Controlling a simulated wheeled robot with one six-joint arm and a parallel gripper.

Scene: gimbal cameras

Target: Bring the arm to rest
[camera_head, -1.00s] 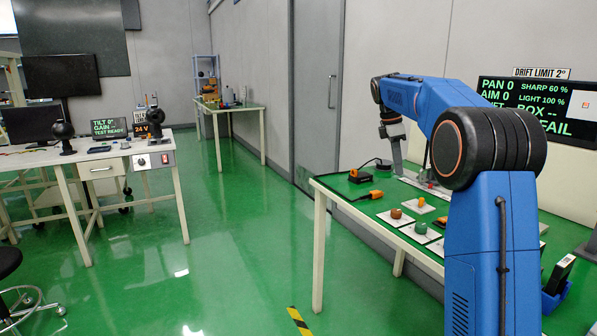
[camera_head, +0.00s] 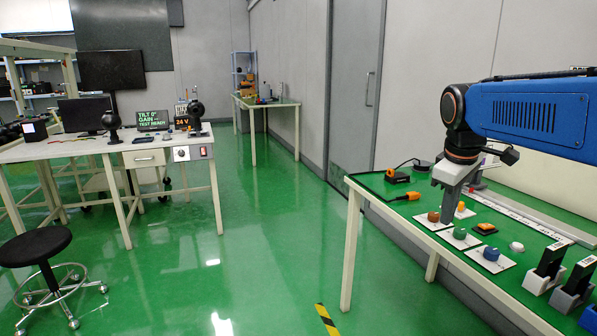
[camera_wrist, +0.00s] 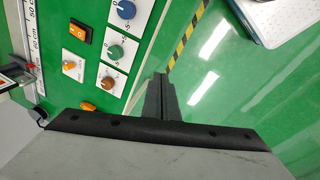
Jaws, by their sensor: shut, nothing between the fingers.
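My gripper (camera_head: 455,205) hangs with its grey fingers pointing down over the near left part of the green-topped bench on the right, close to the knobs. It is shut and holds nothing. In the wrist view the closed dark fingers (camera_wrist: 158,97) stand beside the bench edge, with green floor beyond. The blue arm link reaches in from the right edge. The brown knob (camera_head: 433,216), green knob (camera_head: 459,233) and blue knob (camera_head: 491,253) sit on white plates near the fingers. Whether the fingertips touch anything is unclear.
The bench also holds an orange switch (camera_head: 485,228), a white button (camera_head: 517,247) and dark upright devices (camera_head: 551,262). A white workbench (camera_head: 100,150) and a black stool (camera_head: 36,246) stand at left. The floor between is clear, with a yellow-black stripe (camera_head: 326,319).

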